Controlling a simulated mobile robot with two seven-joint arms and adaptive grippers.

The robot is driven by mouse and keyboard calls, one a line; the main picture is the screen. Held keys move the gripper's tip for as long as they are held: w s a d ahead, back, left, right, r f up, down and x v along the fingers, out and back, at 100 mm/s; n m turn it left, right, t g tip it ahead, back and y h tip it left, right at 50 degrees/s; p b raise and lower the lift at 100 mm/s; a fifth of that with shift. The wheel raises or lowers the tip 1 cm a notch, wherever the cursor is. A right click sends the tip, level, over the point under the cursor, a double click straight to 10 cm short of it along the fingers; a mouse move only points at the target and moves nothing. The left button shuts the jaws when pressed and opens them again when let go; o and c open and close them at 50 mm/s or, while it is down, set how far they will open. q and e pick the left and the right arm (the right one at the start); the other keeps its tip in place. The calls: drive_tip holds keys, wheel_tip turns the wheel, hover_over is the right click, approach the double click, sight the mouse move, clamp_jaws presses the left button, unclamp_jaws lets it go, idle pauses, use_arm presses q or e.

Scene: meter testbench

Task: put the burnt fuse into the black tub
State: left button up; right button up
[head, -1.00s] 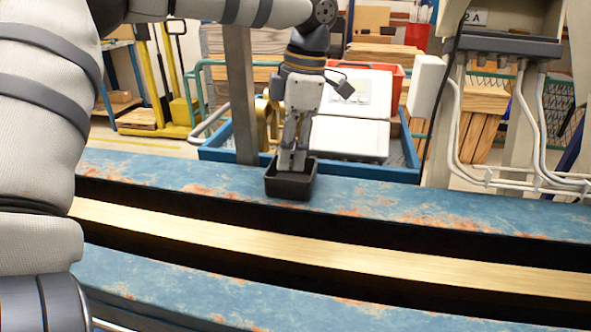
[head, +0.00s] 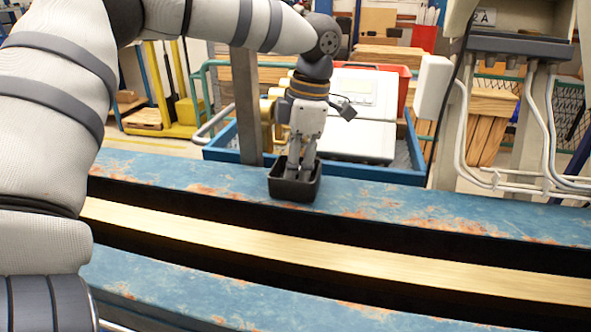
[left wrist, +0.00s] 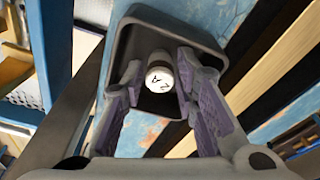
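The black tub (head: 292,192) stands on the far blue, rust-marked beam of the bench. My left gripper (head: 301,175) points down into the tub, its fingers inside the rim. In the left wrist view the fuse (left wrist: 160,76), a white-capped cylinder marked "2 A", is inside the tub (left wrist: 202,36) between the fingers (left wrist: 160,82). The fingers look open, with small gaps beside the fuse. Whether the fuse touches the tub floor cannot be told. The fuse is hidden in the head view. My right gripper is not in view.
Behind the beam is a blue crate (head: 375,173) holding white boxes (head: 360,135). A grey post (head: 247,110) rises left of the tub. White cables (head: 462,150) hang at the right. The beam right of the tub (head: 450,215) is clear.

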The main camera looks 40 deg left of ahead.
use_arm(q)
wheel_tip(320, 180, up, 12)
drive_tip(key=w+d, duration=0.1)
drive_tip(key=shift+w, duration=0.15)
drive_tip(key=shift+d+f, duration=0.15)
